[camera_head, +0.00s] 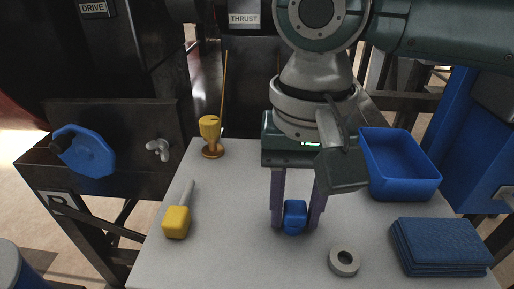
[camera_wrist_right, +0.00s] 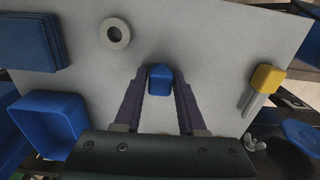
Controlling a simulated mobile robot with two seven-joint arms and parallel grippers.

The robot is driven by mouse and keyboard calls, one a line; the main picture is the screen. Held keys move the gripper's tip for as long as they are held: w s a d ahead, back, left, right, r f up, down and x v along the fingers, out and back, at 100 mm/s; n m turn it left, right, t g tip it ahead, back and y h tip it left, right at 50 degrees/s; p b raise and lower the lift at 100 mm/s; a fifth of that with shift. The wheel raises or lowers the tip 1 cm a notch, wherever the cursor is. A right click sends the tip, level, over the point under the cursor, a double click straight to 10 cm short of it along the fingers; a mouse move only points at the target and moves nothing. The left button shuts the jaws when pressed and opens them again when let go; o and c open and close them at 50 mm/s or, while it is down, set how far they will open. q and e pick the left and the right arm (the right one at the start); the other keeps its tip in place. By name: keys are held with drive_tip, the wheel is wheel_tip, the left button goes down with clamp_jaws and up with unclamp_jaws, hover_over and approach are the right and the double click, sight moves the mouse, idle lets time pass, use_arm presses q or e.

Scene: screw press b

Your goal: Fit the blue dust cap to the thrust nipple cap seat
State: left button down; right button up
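The blue dust cap (camera_head: 295,217) is a small blue block-like piece low over or on the grey table top. My right gripper (camera_head: 296,222) points down with its two purple fingers at either side of it. The right wrist view shows the cap (camera_wrist_right: 160,77) filling the gap between the fingertips (camera_wrist_right: 161,82), so the gripper looks shut on it. I cannot tell whether the cap touches the table. A THRUST label (camera_head: 243,18) is on the dark machine behind. My right arm hides part of the area below it, and I cannot make out the nipple seat. My left gripper is out of view.
A blue knob (camera_head: 84,151) and wing nut (camera_head: 158,150) are at left.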

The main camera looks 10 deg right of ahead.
sight(296, 207)
clamp_jaws()
idle(0.3)
drive_tip(key=shift+r, duration=0.65)
wheel_tip(296, 207, up, 19)
drive_tip(key=p, duration=0.5)
drive_tip(key=shift+f, duration=0.15)
